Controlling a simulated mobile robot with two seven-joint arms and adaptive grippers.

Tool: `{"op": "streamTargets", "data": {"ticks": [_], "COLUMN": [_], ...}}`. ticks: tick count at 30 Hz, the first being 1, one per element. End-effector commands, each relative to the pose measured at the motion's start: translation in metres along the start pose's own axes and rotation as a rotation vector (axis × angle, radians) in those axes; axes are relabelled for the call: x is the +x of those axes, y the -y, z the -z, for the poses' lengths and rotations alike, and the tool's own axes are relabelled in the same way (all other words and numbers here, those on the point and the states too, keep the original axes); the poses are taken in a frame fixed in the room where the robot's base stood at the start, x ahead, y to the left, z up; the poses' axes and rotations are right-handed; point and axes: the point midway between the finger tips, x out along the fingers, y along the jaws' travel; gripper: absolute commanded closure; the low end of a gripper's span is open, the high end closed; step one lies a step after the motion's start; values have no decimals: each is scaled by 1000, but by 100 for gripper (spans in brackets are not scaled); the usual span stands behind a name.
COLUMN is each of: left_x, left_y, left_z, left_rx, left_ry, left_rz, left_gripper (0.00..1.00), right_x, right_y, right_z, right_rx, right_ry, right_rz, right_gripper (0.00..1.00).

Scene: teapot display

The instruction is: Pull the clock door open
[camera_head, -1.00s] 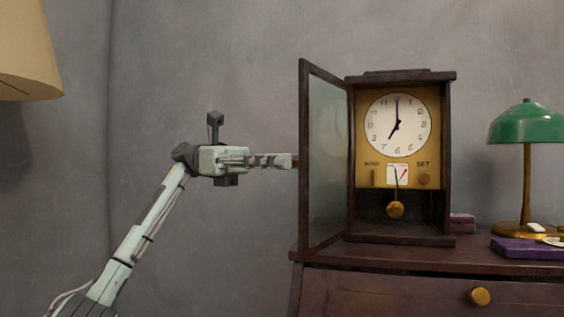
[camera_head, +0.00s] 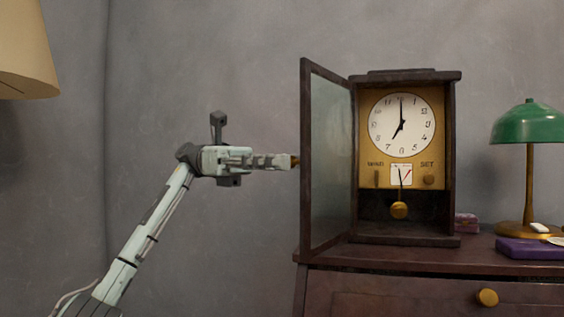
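The clock (camera_head: 455,160) is a dark wooden case on the dresser, with a white dial (camera_head: 402,124) and a brass pendulum (camera_head: 399,210). Its glass-paned clock door (camera_head: 329,160) is hinged on the left and stands swung wide open toward me. My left gripper (camera_head: 288,161) is left of the door, with its fingertips at a small brass knob (camera_head: 295,161) on the door's outer edge. The fingers are seen side-on and look close together; whether they grip the knob is unclear. My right gripper is out of view.
The dark wooden dresser (camera_head: 400,283) has a brass drawer knob (camera_head: 487,297). A green lamp (camera_head: 528,125), a purple box (camera_head: 528,249) and small stacked books (camera_head: 466,222) are right of the clock. A cream lampshade (camera_head: 25,50) hangs at the upper left. Space around my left arm is clear.

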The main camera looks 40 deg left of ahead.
Motion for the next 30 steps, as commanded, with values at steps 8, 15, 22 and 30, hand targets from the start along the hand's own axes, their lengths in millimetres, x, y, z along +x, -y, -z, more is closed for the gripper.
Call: {"op": "streamTargets", "data": {"ticks": [8, 15, 22, 30], "left_x": [0, -24, -74, -113], "left_y": [0, -1, -1, 0], "left_z": [0, -2, -2, -1], "left_rx": [0, 1, 2, -1], "left_ry": [1, 3, 4, 1], "left_rz": [-1, -4, -4, -2], "left_gripper": [63, 63, 63, 63], "right_x": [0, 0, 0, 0], "right_y": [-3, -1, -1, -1], "right_z": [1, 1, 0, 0], "right_rx": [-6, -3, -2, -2], "right_ry": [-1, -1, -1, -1], "right_rz": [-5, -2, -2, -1], "right_gripper": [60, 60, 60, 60]}}
